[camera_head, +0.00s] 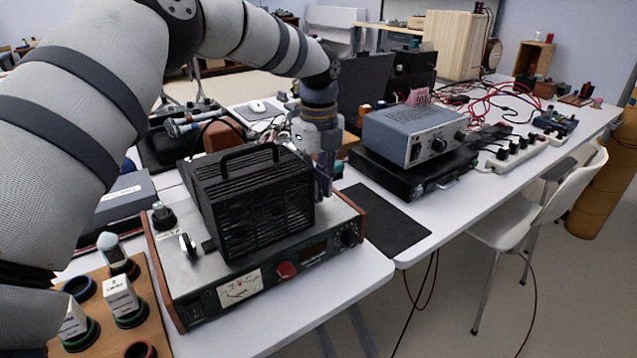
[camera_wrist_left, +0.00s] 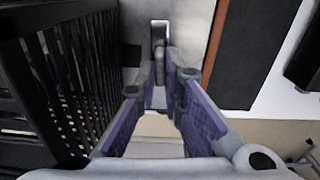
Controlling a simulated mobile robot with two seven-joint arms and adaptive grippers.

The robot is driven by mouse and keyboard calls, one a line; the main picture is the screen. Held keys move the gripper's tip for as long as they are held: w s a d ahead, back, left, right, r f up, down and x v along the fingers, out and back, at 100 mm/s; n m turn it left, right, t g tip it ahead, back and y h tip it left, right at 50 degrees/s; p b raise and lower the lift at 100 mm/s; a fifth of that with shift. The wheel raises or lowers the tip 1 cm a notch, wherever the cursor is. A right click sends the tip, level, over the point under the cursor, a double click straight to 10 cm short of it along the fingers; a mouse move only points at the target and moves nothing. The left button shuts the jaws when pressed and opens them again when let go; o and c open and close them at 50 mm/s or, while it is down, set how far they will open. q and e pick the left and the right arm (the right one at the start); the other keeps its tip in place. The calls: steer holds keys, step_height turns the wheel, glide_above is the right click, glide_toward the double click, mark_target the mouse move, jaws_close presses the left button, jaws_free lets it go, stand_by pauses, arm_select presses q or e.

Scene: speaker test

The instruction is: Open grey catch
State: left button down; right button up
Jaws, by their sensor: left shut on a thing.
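The grey catch (camera_wrist_left: 159,48) shows in the left wrist view as a narrow upright metal piece on the grey top of the device, beside the black slatted housing. My left gripper (camera_wrist_left: 162,92) has its purple-padded fingers closed around the near part of the catch. In the head view my left gripper (camera_head: 323,182) reaches down at the right side of the black slatted housing (camera_head: 255,200), and the catch is hidden there. The housing has a handle and stands on a grey device (camera_head: 185,278) with wooden sides. A similar metal catch (camera_head: 187,243) shows at the housing's left side.
A wooden board (camera_head: 140,325) with several labelled blocks lies at the front left. A black mat (camera_head: 385,222) lies right of the device, with a stacked blue-grey instrument (camera_head: 413,135) behind it. A white chair (camera_head: 545,215) stands beside the table.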

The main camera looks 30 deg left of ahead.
stand_by(0.3)
arm_select(q)
steer(key=c, duration=1.7)
jaws_free()
step_height(320, 180, up, 12)
steer(key=shift+f, duration=0.1)
